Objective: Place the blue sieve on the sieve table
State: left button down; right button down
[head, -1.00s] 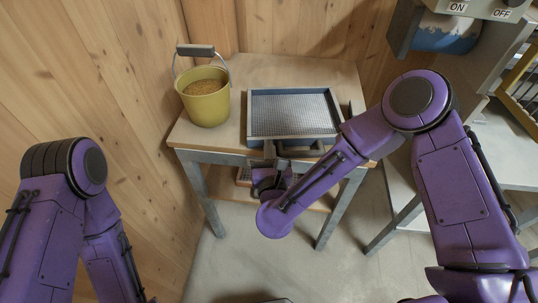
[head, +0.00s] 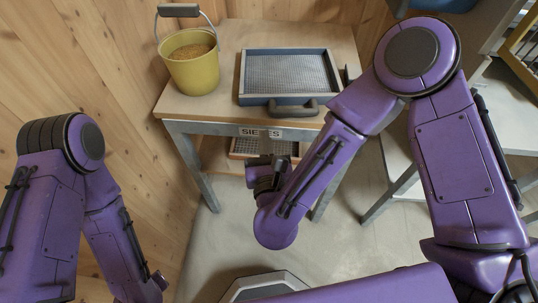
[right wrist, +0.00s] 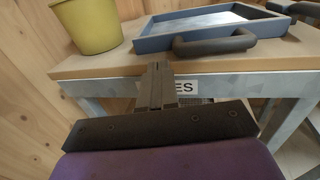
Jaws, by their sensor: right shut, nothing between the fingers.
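The blue sieve (head: 241,86), a rectangular frame with a grey mesh and a dark handle (head: 293,109), lies flat on the wooden top of the sieve table (head: 225,112). Its handle points toward me at the front edge; it also shows in the right wrist view (right wrist: 160,44). My right gripper (head: 275,162) is in front of the table, below the tabletop edge and apart from the handle. In the right wrist view its fingers (right wrist: 157,75) are together and empty, partly covering the SIEVES label. My left arm shows at the left, but its gripper is out of view.
A yellow bucket of grain (head: 193,70) stands on the tabletop left of the sieve. Another sieve with an orange-red frame (head: 245,148) lies on the lower shelf. A wooden wall is on the left; a grey metal stand (head: 393,165) is on the right.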

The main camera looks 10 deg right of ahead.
jog(key=s, duration=0.3)
jog(key=shift+s, duration=0.25)
